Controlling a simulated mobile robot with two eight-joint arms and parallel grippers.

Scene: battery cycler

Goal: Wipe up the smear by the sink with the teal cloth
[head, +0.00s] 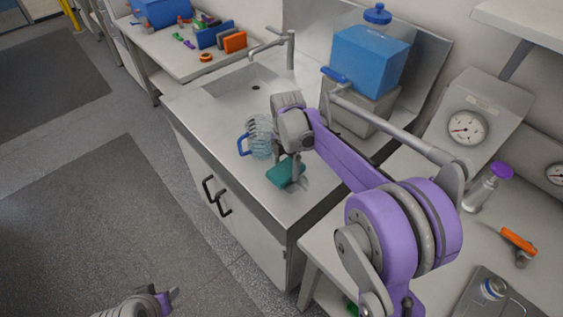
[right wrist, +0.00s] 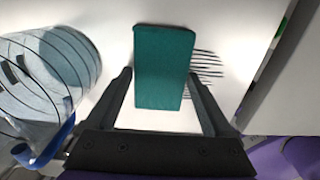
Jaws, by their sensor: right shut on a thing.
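The teal cloth (head: 284,173) is a flat block-like pad on the counter beside the sink. My right gripper (head: 288,168) is over it, pointing down. In the right wrist view the cloth (right wrist: 164,68) sits between the two fingers of the right gripper (right wrist: 163,85), which is shut on it. The smear (right wrist: 207,64) shows there as thin dark parallel lines just right of the cloth, partly hidden under it. My left gripper (head: 165,300) is at the lower edge of the head view, partly cut off; its opening is unclear.
A clear ribbed jug with a blue handle (head: 258,138) stands close left of the right gripper; it also shows in the right wrist view (right wrist: 45,75). The sink basin (head: 240,90) and faucet (head: 290,50) are behind. A blue container (head: 368,62) stands at the back right.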

